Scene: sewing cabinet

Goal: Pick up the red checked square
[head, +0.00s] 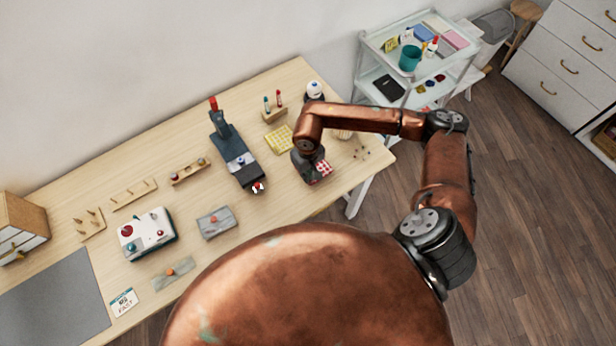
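The red checked square (323,168) lies near the right end of the wooden table (285,215), partly covered by my gripper. My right gripper (313,178) points down at the left side of the square, with my copper arm reaching in from the right. Its dark fingers are small and partly hidden by the wrist, so I cannot tell whether they are open or shut, or whether they touch the square. My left gripper is not in view.
A yellow checked square (279,138) lies just left of my wrist. A dark upright machine with a red top (235,155) stands further left. A small holder with two bottles (274,114) is behind. A white cart (372,62) stands beyond the table's right end.

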